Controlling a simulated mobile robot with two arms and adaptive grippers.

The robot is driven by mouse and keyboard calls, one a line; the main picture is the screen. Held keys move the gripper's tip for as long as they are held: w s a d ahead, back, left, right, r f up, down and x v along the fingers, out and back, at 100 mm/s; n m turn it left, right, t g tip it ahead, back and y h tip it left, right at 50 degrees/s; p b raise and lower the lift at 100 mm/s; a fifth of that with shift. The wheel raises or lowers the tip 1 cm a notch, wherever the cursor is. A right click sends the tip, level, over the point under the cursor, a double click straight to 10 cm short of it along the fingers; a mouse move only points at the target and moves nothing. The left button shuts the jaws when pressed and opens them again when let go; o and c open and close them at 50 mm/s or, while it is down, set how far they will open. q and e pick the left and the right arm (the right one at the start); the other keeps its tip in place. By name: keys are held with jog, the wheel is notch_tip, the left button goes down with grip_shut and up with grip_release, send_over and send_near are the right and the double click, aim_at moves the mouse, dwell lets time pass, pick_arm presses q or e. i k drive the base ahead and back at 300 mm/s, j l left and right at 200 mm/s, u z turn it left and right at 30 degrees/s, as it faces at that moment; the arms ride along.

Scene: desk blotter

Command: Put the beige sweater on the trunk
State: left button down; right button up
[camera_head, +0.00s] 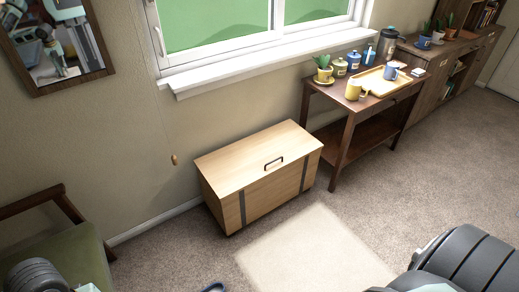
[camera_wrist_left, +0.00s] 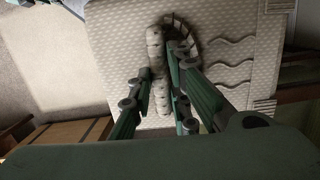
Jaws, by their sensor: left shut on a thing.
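The trunk (camera_head: 245,160) is a light wooden box with dark straps and a handle, standing closed on the carpet below the window. Its top is bare. The beige sweater (camera_wrist_left: 225,55) is a pale knit with wavy lines and ribbed edges, seen large in the left wrist view. My left gripper (camera_wrist_left: 160,82) is shut on a raised fold of it. I cannot tell whether the sweater still rests on something. The sweater and both grippers are out of the head view.
A green-cushioned chair (camera_head: 60,258) stands at the lower left. A side table (camera_head: 345,135) with mugs and a tray stands right of the trunk. Carpet in front of the trunk is open. A wall mirror (camera_head: 60,40) hangs at the upper left.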

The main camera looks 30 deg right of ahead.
aim_at(281, 138)
jog(key=i+l+z, duration=0.25)
jog(key=i+l, duration=0.2)
jog(key=l, duration=0.2)
jog(key=i+l+z, duration=0.25)
jog(key=i+l, duration=0.25)
jog(key=i+l+z, duration=0.25)
jog(key=i+l, duration=0.25)
jog(key=i+l+z, duration=0.25)
jog(key=i, duration=0.4)
jog(key=l, duration=0.1)
